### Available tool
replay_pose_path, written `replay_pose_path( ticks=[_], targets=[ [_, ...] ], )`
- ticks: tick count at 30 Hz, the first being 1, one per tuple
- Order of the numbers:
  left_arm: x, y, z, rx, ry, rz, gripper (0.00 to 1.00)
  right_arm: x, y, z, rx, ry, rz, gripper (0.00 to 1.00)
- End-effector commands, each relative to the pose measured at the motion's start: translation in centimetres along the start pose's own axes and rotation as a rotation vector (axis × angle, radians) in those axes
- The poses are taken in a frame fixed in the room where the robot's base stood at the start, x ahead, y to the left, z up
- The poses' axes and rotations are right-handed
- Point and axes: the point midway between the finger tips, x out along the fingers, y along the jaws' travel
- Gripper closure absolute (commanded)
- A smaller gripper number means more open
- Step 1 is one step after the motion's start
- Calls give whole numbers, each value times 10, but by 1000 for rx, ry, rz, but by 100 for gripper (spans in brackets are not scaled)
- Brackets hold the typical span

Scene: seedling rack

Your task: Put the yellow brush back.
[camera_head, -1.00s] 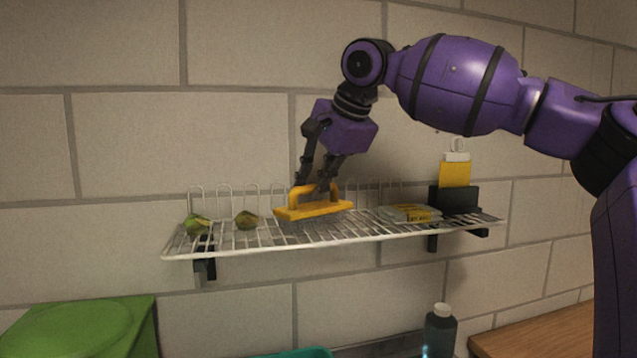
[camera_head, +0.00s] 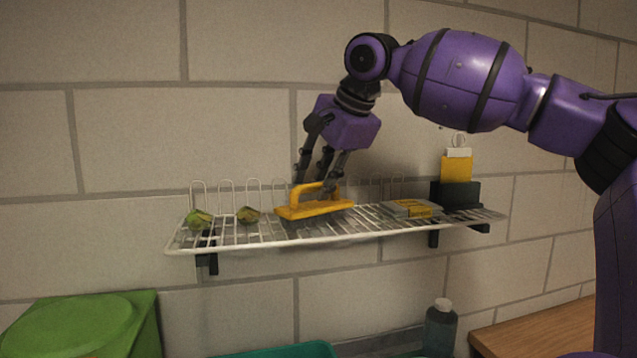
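The yellow brush (camera_head: 315,209) sits on the wire shelf (camera_head: 330,238) near its middle, flat side down with its arched handle up. My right gripper (camera_head: 316,181) is just above the brush, pointing down, with its fingers spread at the handle. It looks open; whether a fingertip still touches the handle is hard to tell. The bristles under the brush are mostly hidden. My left gripper is not in view.
Two greenish lumps (camera_head: 199,219) (camera_head: 248,215) lie on the shelf to the left. A yellow-grey packet (camera_head: 412,209) and a black holder (camera_head: 455,195) with a yellow tag (camera_head: 457,168) are to the right. A green bin (camera_head: 80,325) and a bottle (camera_head: 440,328) are below.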

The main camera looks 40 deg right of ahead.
Motion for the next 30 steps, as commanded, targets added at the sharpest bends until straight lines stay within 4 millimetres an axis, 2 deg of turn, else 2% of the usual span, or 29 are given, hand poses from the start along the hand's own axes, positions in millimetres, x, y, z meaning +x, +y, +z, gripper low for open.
replay_pose_path(
  ticks=[4,9,15,21,30],
  targets=[
    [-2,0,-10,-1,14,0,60,-33,-2,0,0,-3,-12,68],
    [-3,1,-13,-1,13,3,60,-70,-2,0,1,0,-9,68],
    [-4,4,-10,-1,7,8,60,-102,-1,0,1,1,-5,68],
    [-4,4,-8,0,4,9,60,-114,0,0,0,-1,-2,68],
    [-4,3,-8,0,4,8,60,-114,0,0,0,-1,-2,68]
  ],
)
